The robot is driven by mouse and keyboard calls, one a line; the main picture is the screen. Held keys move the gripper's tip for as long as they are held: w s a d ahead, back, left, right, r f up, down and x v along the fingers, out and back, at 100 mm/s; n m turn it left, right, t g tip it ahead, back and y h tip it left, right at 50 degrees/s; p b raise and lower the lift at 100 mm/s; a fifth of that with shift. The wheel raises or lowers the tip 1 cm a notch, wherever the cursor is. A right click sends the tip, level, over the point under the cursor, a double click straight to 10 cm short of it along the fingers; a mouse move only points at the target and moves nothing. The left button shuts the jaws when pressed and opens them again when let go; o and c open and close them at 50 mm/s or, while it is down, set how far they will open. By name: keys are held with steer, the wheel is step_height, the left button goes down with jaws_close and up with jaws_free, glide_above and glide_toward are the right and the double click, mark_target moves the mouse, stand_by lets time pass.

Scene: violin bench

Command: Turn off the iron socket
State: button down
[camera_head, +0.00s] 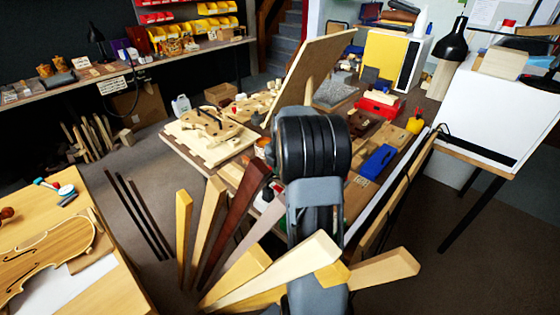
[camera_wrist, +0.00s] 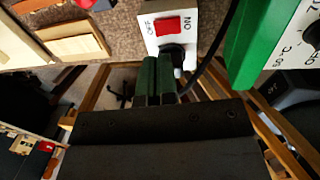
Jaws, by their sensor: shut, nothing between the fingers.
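The iron socket (camera_wrist: 182,11) is a white plate at the top of the wrist view. It carries a red rocker switch (camera_wrist: 168,26) between the marks OFF on its left and ON on its right. Which side of the rocker is pressed I cannot tell. A black plug (camera_wrist: 174,54) with a black cable sits in the socket below the switch. My gripper (camera_wrist: 158,62) has its dark green fingers shut and empty, just below the switch, and partly overlaps the plug in the view. I cannot tell whether it touches. In the head view my arm hides the gripper and socket.
A green box (camera_wrist: 251,40) with a white dial face stands close on the right in the wrist view. Wooden strips (camera_head: 273,274) stand in front of the bench in the head view. A blue tool (camera_head: 373,164) and a red box (camera_head: 378,106) lie on the bench.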

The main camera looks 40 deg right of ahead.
mark_target(276, 186)
steer(key=f, duration=0.6)
steer(key=shift+w+a+f, duration=0.1)
steer(key=shift+w+f, duration=0.3)
